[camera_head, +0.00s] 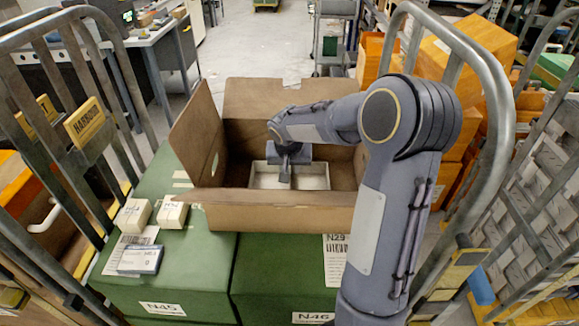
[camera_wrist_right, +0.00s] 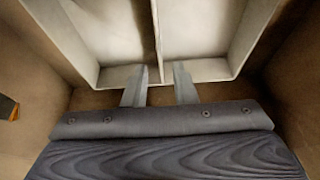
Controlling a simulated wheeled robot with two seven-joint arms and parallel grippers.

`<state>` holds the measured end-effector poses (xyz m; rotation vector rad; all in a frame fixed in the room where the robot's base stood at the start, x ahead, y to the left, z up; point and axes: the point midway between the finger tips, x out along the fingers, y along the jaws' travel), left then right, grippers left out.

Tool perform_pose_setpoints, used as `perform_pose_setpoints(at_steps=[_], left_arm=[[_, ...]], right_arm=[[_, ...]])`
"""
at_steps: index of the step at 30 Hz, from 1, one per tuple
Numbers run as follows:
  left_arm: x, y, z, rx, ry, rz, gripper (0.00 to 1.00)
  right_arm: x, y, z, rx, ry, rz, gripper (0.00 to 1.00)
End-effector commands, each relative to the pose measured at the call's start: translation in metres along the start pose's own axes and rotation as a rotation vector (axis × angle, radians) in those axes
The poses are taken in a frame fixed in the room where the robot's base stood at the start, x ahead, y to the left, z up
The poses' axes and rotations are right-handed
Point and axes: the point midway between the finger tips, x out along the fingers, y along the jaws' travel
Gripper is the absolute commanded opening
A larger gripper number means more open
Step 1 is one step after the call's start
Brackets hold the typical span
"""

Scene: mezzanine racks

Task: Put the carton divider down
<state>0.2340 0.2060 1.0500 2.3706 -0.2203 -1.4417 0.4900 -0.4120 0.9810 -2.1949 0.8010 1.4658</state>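The carton divider (camera_head: 315,177) is a shallow off-white frame with a cross wall, lying inside the open cardboard box (camera_head: 280,219). It also shows in the right wrist view (camera_wrist_right: 206,70), low between the brown box walls. My right gripper (camera_head: 285,180) points down into the box at the divider's near side and hides part of it. In the right wrist view its two fingers (camera_wrist_right: 160,70) stand apart at the near edge, one on each side of the cross wall's end, with visible gaps. I cannot tell whether a finger touches the divider. My left gripper is out of view.
The box stands on green crates (camera_head: 190,275) between metal cart rails. Orange bins (camera_head: 482,45) are stacked at the right. The box's left flap (camera_head: 196,140) stands up.

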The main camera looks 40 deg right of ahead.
Motion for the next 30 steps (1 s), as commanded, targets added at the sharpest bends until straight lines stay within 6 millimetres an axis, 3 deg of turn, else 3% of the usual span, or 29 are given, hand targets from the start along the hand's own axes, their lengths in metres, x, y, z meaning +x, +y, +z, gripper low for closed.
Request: perform_pose_setpoints(at_steps=[6,8,15,21,30], left_arm=[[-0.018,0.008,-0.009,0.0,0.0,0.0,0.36],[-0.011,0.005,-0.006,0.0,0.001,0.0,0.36],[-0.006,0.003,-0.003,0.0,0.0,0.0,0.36],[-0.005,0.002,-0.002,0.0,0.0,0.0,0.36],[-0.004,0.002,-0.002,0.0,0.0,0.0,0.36]], right_arm=[[-0.018,0.001,-0.007,0.0,0.0,0.001,0.25],[-0.024,-0.001,-0.006,0.001,0.005,-0.002,0.25],[-0.081,-0.001,-0.005,0.0,0.005,-0.004,0.25],[-0.116,0.0,-0.005,0.0,0.003,-0.002,0.25],[-0.132,0.0,-0.004,0.0,0.0,0.0,0.25]])
